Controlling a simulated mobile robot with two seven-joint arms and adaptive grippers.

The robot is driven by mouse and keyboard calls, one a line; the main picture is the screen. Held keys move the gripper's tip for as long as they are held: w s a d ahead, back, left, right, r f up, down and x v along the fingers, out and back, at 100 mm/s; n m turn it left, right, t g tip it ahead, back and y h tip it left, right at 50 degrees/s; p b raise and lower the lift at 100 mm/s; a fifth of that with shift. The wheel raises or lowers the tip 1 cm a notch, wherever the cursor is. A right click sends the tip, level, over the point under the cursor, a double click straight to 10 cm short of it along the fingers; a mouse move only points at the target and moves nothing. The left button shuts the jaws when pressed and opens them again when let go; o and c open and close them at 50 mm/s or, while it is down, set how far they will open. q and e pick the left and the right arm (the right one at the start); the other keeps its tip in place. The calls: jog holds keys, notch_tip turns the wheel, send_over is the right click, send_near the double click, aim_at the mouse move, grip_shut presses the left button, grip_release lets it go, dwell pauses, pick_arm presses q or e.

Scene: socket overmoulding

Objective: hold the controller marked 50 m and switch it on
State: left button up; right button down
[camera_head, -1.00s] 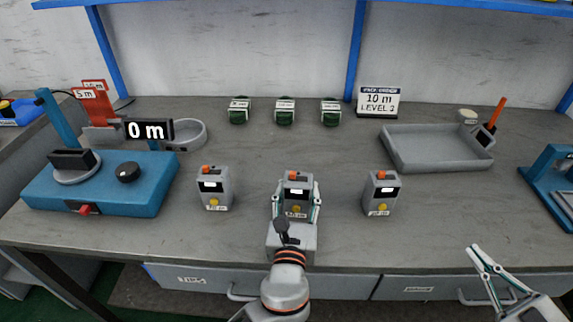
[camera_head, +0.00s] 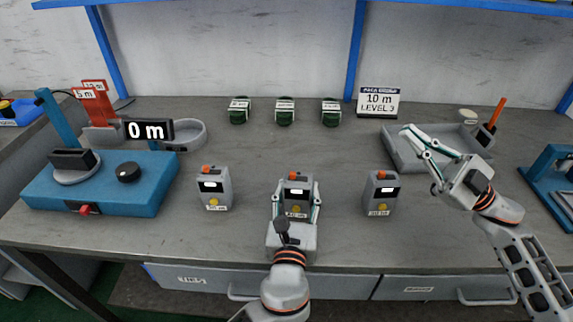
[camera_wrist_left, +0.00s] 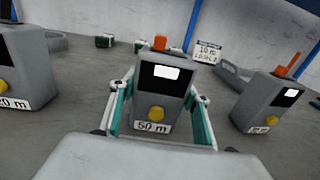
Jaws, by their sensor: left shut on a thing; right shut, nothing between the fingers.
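The controller marked 50 m (camera_head: 299,187) is a grey box standing upright in the middle of the bench. In the left wrist view the controller (camera_wrist_left: 163,92) shows a small lit white screen, an orange knob on top, a yellow button and the 50 m label. My left gripper (camera_head: 297,198) is shut on it, one finger on each side; the fingers also show in the left wrist view (camera_wrist_left: 160,105). My right gripper (camera_head: 408,132) is shut and empty, raised over the grey tray's left part, right of the controllers.
Similar controllers stand to the left (camera_head: 214,188) and right (camera_head: 380,192). A grey tray (camera_head: 460,162) is at the back right, with a "10 m LEVEL 3" sign (camera_head: 378,102) behind. Green spools (camera_head: 285,112) line the back. A blue machine (camera_head: 100,185) fills the left.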

jog(key=a+r+n+g+h, duration=0.2)
jog(key=a+r+n+g, duration=0.15)
jog(key=a+g, duration=0.45)
jog(key=a+r+n+g+h, duration=0.25)
jog(key=a+r+g, duration=0.25)
jog(key=a, duration=0.7)
jog(key=s+a+f+m+h, duration=0.2)
jog(key=a+f+m+h, duration=0.1)
jog(key=a+f+h, duration=0.35)
jog(key=w+f+m+t+h, duration=0.1)
jog(key=m+h, duration=0.1)
jog(key=w+d+m+t+h, duration=0.1)
jog(key=m+t+h, duration=0.1)
jog(key=m+h, duration=0.1)
jog(key=w+f+m+t+h, duration=0.1)
jog(key=w+m+h, duration=0.1)
jog(key=h, duration=0.1)
jog(key=shift+w+d+f+m, duration=0.1)
jog(key=shift+d+f+m, duration=0.1)
jog(key=shift+f+m, duration=0.15)
